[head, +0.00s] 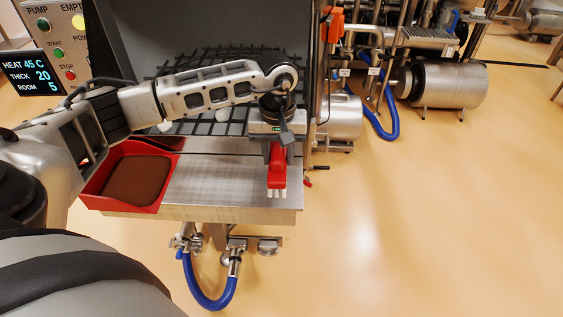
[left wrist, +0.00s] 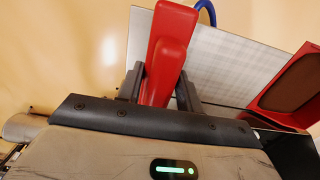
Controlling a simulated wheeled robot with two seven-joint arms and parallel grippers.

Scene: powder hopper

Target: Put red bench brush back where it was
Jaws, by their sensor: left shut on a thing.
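The red bench brush (head: 277,170) has a red handle and pale bristles pointing toward the front edge of the metal shelf (head: 215,184). My left gripper (head: 278,141) is shut on its handle, over the right end of the shelf. In the left wrist view the brush (left wrist: 169,42) stands between the two dark fingers of the left gripper (left wrist: 160,80). I cannot tell whether the brush touches the shelf or hangs just above it. My right gripper is not in view.
A red tray (head: 91,188) of brown powder sits at the shelf's left end. A dark grid (head: 205,128) lies in the hopper behind. A control panel (head: 48,45) stands at upper left. A blue hose (head: 207,304) hangs below.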

